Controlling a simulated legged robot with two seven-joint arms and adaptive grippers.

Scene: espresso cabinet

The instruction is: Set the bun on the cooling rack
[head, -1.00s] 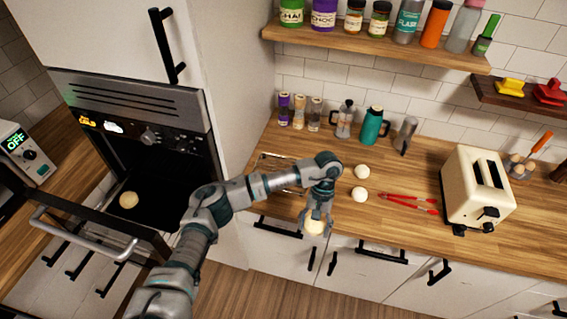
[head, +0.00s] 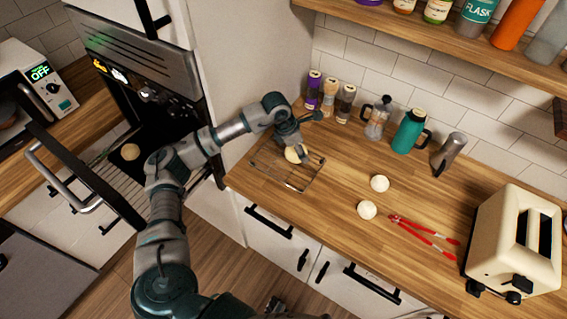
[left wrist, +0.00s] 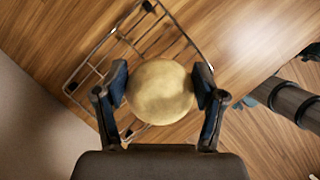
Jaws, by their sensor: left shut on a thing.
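My left gripper (head: 298,148) is shut on a pale bun (head: 294,155), which also shows between both fingers in the left wrist view (left wrist: 160,92). The cooling rack (head: 290,180) is a dark wire grid on the wooden counter beside the oven housing. In the head view the held bun is over the rack's far part. In the left wrist view the rack (left wrist: 100,62) lies beyond the bun, which hides part of it. I cannot tell whether the bun touches the wires. My right gripper is not clearly seen.
Two pale buns (head: 380,183) (head: 367,209) lie on the counter beside red tongs (head: 422,234). Another bun (head: 130,152) sits in the open oven. A toaster (head: 515,245) stands at right. Shakers (head: 328,96), a moka pot (head: 377,117) and a teal jug (head: 408,131) line the wall.

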